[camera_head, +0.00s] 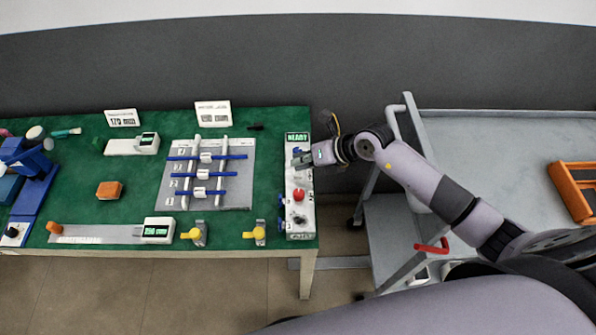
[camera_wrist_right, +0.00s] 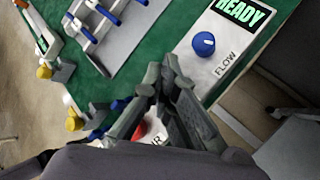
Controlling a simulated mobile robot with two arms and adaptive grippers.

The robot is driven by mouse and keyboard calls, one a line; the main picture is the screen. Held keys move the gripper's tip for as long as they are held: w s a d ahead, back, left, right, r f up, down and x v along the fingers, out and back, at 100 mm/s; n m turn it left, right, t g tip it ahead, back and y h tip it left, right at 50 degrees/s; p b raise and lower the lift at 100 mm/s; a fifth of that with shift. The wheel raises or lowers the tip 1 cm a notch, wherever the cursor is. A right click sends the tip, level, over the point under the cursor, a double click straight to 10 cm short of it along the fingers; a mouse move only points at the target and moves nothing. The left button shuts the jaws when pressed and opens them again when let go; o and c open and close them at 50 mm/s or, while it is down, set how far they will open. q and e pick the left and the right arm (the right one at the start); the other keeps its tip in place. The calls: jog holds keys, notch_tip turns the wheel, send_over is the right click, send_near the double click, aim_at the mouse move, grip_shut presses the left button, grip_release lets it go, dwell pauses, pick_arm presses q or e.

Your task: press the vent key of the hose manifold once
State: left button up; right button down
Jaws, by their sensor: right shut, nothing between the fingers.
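A narrow light panel (camera_head: 304,220) stands at the right end of the green table, with a lit READY display (camera_head: 297,137) at its far end; I take it for the hose manifold. In the right wrist view it carries a blue knob (camera_wrist_right: 203,43) marked FLOW. A red button (camera_head: 299,195) sits nearer the front; in the wrist view it is partly hidden behind my fingers. No vent label is readable. My right gripper (camera_head: 300,161) is shut and empty over the panel, between display and red button; contact cannot be told. My left gripper is out of view.
A grey board (camera_head: 243,169) with blue rods and white clips lies left of the panel. Two yellow-knobbed valves (camera_head: 256,234) stand at the table's front edge. A grey cart (camera_head: 480,140) with an orange tray (camera_head: 566,190) stands to the right.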

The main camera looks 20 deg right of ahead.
jog(key=shift+f+b, duration=0.3)
jog(key=shift+f, duration=0.35)
dwell(0.6)
jog(key=shift+r, duration=0.1)
jog(key=shift+r+p, duration=0.85)
jog(key=shift+p, duration=0.05)
notch_tip(320, 180, up, 5)
jog(key=p, duration=0.4)
jog(key=shift+p, duration=0.3)
dwell(0.5)
